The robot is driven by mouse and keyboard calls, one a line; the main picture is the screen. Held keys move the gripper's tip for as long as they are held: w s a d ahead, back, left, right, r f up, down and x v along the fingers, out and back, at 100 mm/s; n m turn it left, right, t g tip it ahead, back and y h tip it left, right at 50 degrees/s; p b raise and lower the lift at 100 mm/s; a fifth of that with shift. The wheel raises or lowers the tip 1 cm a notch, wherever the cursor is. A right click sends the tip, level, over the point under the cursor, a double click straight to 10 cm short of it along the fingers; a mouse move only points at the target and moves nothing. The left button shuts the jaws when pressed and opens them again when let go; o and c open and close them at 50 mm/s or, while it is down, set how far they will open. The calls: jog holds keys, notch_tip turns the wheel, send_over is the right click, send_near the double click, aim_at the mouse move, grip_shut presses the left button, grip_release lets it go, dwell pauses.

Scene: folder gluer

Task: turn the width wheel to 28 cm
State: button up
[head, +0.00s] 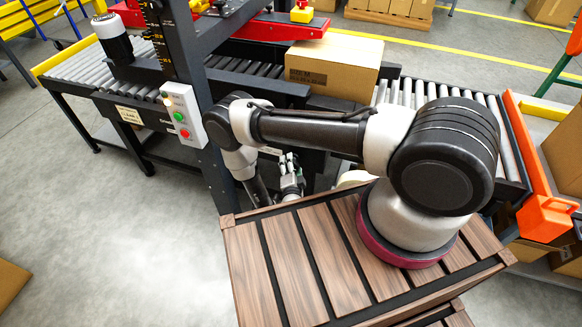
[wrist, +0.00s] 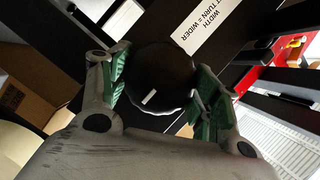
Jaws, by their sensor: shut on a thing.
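The width wheel (wrist: 152,72) is a round black knob with a short white mark, in the middle of the wrist view. My gripper (wrist: 163,66) has its green-padded fingers on either side of the wheel and is shut on it. A white label (wrist: 208,22) beside the wheel reads WIDTH and TURN = WIDER; part of its text is cut off. In the head view my gripper (head: 291,178) is low beside the machine, partly behind my arm, and I cannot make out the wheel there. I cannot read any width setting in centimetres.
A cardboard carton (head: 335,64) sits on the machine behind my arm. A control box (head: 183,116) with coloured buttons is on the dark upright, below a marked scale (head: 158,38). Roller conveyor (head: 75,68) runs to the left.

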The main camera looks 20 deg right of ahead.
jog(key=o, duration=1)
notch_tip(320, 180, up, 9)
jog(key=shift+w+a, duration=0.1)
jog(key=shift+a, duration=0.05)
jog(key=shift+a+r, duration=0.15)
jog(key=shift+r, duration=0.45)
jog(key=shift+w+a, duration=0.1)
